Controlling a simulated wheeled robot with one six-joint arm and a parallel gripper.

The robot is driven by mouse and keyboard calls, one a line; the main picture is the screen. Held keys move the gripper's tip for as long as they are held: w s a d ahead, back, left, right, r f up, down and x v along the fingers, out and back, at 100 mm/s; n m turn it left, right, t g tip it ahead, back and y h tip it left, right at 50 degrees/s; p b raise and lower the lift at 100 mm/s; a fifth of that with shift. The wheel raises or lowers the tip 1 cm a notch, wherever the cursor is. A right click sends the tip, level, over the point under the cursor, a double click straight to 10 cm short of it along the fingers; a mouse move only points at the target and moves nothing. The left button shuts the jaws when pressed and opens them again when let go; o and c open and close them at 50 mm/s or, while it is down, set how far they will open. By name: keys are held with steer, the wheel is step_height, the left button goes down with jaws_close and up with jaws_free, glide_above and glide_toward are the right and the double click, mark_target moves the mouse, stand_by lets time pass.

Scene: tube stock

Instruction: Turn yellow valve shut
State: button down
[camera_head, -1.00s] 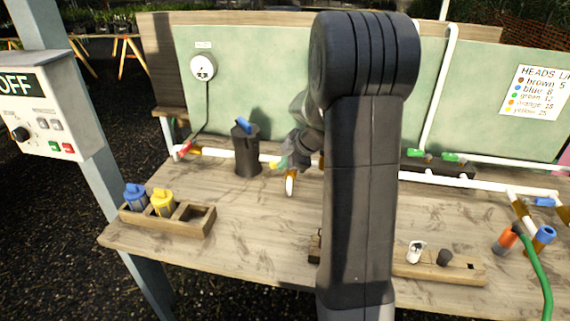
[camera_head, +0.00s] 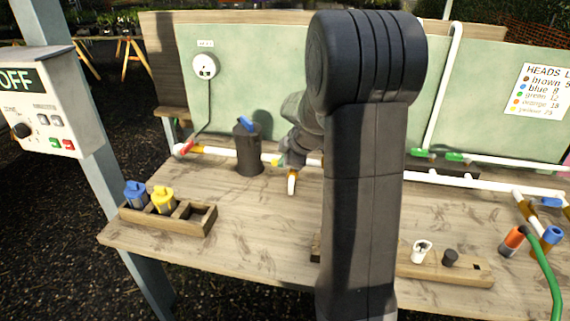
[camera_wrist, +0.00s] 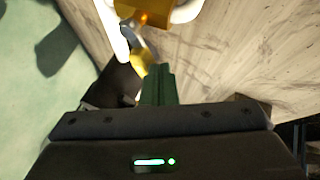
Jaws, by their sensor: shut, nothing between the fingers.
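In the wrist view, the yellow valve handle (camera_wrist: 141,62) lies just beyond the tips of my gripper (camera_wrist: 160,70), beside a grey metal part and a yellow-orange fitting (camera_wrist: 152,10) on the white pipe. My green fingers are shut together with nothing between them. I cannot tell whether they touch the handle. In the head view, my gripper (camera_head: 281,162) is low at the white pipe, right of the dark canister (camera_head: 249,152). The valve is mostly hidden there by my gripper and arm.
A wooden rack (camera_head: 180,222) with blue and yellow tops is at front left. The green backboard (camera_head: 270,60) rises behind the pipe.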

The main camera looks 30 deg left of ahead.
steer(key=m, duration=0.1)
steer(key=a+m+t+b, duration=0.1)
steer(key=shift+w+a+f+m+t+h, duration=0.1)
steer(key=shift+w+a+m+t+h, duration=0.2)
steer(key=shift+h, duration=0.1)
steer(key=shift+b, duration=0.4)
stand_by(0.4)
